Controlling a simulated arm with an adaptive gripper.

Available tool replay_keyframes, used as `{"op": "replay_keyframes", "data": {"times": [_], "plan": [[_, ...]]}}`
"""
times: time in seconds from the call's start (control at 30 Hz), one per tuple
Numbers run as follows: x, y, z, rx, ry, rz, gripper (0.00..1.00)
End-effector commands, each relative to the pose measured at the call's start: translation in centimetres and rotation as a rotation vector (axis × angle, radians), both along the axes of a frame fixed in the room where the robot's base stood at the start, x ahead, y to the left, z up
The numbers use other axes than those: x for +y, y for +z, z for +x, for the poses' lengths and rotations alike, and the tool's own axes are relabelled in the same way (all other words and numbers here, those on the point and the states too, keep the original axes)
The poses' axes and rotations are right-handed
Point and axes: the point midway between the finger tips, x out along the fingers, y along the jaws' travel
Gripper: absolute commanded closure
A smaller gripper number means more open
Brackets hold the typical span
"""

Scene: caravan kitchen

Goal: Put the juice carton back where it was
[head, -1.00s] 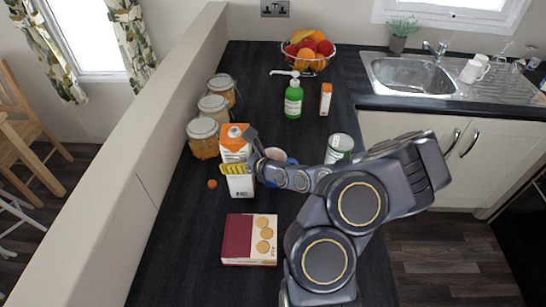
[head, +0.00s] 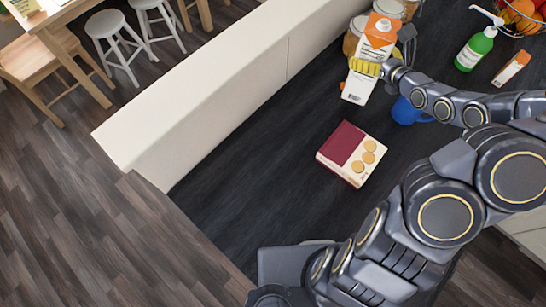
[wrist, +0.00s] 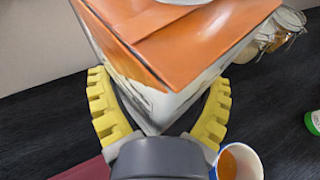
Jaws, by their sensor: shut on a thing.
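The juice carton (head: 376,52), white with an orange top, stands in my gripper near the counter's wall side. My gripper (head: 366,68) is shut on it, its yellow fingers around the carton's body. In the wrist view the carton's orange top (wrist: 195,45) fills the upper middle, with the yellow fingers (wrist: 160,112) on both sides. I cannot tell whether its base touches the counter. A blue mug (head: 405,113) is just right of the carton, partly hidden by my arm; the wrist view shows orange liquid in it (wrist: 240,163).
Jars (head: 354,36) stand behind the carton. A red and cream box (head: 352,153) lies nearer me. A green soap bottle (head: 475,48), a small carton (head: 512,67) and a fruit bowl (head: 522,22) are at right. The counter (head: 265,165) left of the box is clear.

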Motion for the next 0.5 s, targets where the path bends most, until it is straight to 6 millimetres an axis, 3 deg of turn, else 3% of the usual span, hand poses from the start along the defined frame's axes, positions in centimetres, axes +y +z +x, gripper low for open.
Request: {"op": "replay_keyframes", "data": {"times": [0.27,0.5], "plan": [[6.3,2.7,0.1,0.004,0.267,-0.004,0.52],[13.5,4.1,-2.5,0.011,0.584,0.002,0.52]]}}
